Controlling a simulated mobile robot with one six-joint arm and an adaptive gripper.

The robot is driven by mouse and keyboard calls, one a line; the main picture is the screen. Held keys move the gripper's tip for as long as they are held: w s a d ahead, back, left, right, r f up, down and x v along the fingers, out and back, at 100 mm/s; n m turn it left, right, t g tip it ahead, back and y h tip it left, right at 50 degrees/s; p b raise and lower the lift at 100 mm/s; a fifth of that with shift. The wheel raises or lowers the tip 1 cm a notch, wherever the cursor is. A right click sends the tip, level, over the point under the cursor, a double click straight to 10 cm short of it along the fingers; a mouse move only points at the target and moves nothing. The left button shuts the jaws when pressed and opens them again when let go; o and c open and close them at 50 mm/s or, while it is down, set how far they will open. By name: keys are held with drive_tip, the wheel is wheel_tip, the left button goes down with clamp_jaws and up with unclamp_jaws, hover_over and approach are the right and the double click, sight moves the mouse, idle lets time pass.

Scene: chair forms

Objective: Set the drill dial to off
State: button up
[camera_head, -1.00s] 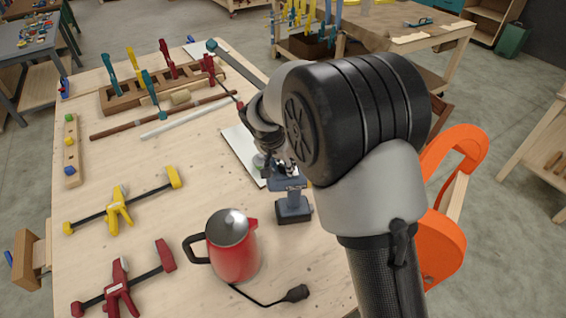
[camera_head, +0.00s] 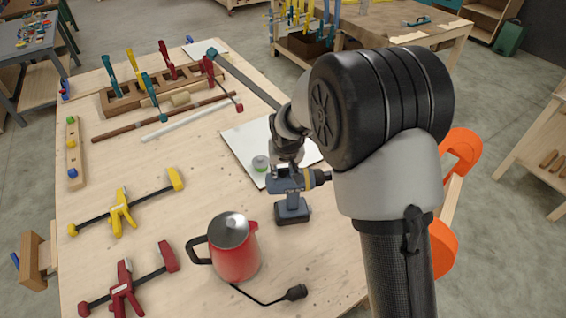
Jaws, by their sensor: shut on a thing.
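A blue and dark drill (camera_head: 291,207) stands upright on its battery base on the workbench, with its black chuck (camera_head: 322,177) pointing right. A yellowish collar (camera_head: 309,180) sits behind the chuck. My gripper (camera_head: 284,171) comes down from above onto the top of the drill body and is shut on it. The fingers are small and dark here, and I cannot tell exactly which part they hold. I cannot make out a dial marking or its setting.
A red kettle (camera_head: 234,250) with a black cord stands in front of the drill. A white board (camera_head: 243,143) with a small green-and-grey item (camera_head: 260,163) lies behind it. Clamps (camera_head: 122,212) lie at left. A wooden tool rack (camera_head: 150,98) stands at the back.

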idle(0.3)
drive_tip(key=o, duration=1.1)
drive_tip(key=shift+r, duration=0.1)
drive_tip(key=shift+v, duration=5.95)
